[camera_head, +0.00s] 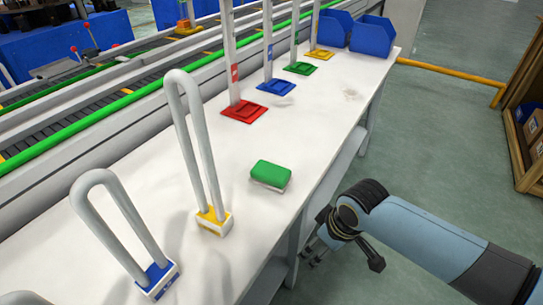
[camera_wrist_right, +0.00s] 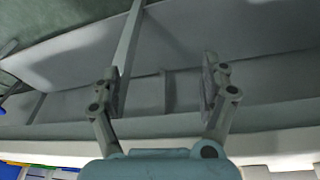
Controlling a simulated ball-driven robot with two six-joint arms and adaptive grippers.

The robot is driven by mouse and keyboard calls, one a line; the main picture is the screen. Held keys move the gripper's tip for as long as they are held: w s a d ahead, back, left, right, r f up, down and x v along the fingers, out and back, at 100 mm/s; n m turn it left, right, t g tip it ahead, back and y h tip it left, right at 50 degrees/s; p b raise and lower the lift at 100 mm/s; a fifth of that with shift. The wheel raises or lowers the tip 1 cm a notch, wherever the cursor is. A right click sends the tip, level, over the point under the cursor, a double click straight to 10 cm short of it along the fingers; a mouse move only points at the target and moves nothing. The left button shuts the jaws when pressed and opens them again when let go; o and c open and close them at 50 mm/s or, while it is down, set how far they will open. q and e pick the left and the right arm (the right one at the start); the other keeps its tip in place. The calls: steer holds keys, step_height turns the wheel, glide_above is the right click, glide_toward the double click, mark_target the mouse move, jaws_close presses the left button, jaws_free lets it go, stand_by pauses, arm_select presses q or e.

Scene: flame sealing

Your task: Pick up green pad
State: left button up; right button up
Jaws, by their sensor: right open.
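The green pad (camera_head: 271,173) lies flat on the white table, near its right edge, in the head view. It has a green top and a pale underside. My right gripper (camera_head: 312,257) is beyond the table's right edge, below and to the right of the pad in the picture, and apart from it. In the right wrist view my right gripper (camera_wrist_right: 162,85) has its two fingers spread wide with nothing between them. The green pad does not show clearly in the wrist view. My left gripper does not show in either view.
The white table (camera_head: 328,95) carries a yellow-based loop (camera_head: 212,221) and a blue-based loop (camera_head: 156,279) left of the pad. Red (camera_head: 245,111), blue (camera_head: 276,87), green (camera_head: 300,68) and yellow (camera_head: 320,54) bases with posts stand farther back. Blue bins (camera_head: 372,37) stand at the far end.

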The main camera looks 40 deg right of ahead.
steer(key=w+a+r+n+y+p, duration=0.15)
steer(key=w+r, duration=0.25)
steer(key=r, duration=0.6)
steer(key=w+r+n+p, duration=0.1)
steer(key=w+r+p, duration=0.15)
steer(key=r, duration=0.75)
steer(key=t+b, duration=0.1)
glide_toward(271, 171)
step_height(271, 171, down, 3)
steer(key=shift+a+f+n+y, duration=0.2)
steer(key=shift+n+y, duration=0.05)
steer(key=shift+n, duration=0.2)
steer(key=shift+w+d+b+x, duration=0.1)
steer(key=shift+w+x, duration=0.1)
steer(key=shift+x, duration=0.85)
steer(key=shift+w+d+b+x, duration=0.1)
steer(key=shift+w+x, duration=0.05)
steer(key=shift+x, duration=0.85)
steer(key=shift+w+d+b+x, duration=0.1)
steer(key=shift+w+x, duration=0.1)
steer(key=shift+x, duration=0.85)
steer(key=shift+r, duration=0.2)
steer(key=c, duration=1.2)
